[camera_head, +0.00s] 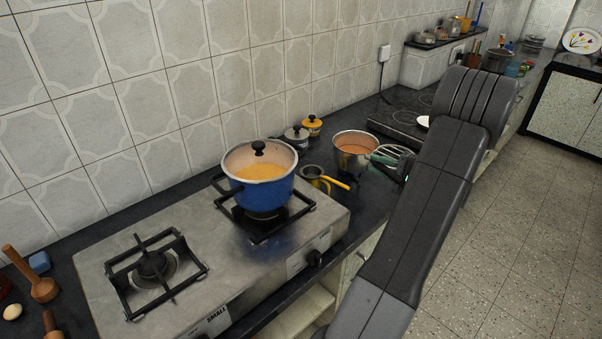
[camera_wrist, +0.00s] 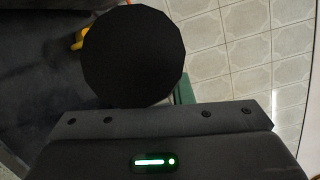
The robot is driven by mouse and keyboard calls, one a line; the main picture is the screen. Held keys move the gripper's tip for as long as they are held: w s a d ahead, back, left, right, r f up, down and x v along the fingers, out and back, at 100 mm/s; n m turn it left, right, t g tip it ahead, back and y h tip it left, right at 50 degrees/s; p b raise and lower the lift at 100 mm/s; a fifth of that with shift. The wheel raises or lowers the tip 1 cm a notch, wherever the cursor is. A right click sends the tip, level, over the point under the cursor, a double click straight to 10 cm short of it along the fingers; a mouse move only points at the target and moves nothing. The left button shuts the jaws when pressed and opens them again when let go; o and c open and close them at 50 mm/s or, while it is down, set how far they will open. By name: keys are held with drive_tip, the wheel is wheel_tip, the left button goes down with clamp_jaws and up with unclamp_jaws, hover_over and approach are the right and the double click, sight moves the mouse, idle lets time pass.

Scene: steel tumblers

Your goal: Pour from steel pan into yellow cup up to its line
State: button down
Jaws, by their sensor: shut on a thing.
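The steel pan (camera_head: 345,164) stands upright, with orange-brown liquid inside. My gripper (camera_head: 387,160) is at the pan's right side, shut on its green handle (camera_head: 381,159). The likely yellow cup (camera_head: 313,173) is a small vessel with a yellow handle, just left of the pan, between it and the blue pot. Its line and its inside are too small to make out. I cannot tell whether the pan touches the counter. In the wrist view a dark round shape covers the middle, with a bit of green (camera_wrist: 184,91) beside it and a bit of yellow (camera_wrist: 79,40) at left.
A blue pot (camera_head: 262,195) with yellow-orange liquid sits on the stove's right burner. The left burner (camera_head: 154,264) is empty. Two small lidded pots, grey (camera_head: 296,138) and yellow (camera_head: 312,126), stand by the wall. A dark cooktop (camera_head: 410,117) lies beyond the pan.

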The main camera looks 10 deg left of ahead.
drive_tip(key=shift+s+a+r+n+h+p, duration=0.2)
drive_tip(key=shift+s+a+r+n+h, duration=0.1)
drive_tip(key=shift+a+r+n, duration=0.15)
drive_tip(key=shift+s+a+r+n+h+p, duration=0.2)
drive_tip(key=shift+a+r+n+h, duration=0.15)
drive_tip(key=shift+a+n, duration=0.15)
idle(3.0)
drive_tip(key=shift+s+a+f+n+g+h+b, duration=0.15)
drive_tip(key=shift+s+a+f+n+h+b, duration=0.2)
drive_tip(key=shift+a, duration=0.2)
drive_tip(key=shift+s+a+f+n+g+h+b, duration=0.2)
drive_tip(key=shift+s+a+f+n, duration=0.1)
drive_tip(key=shift+a+f, duration=0.2)
idle(3.0)
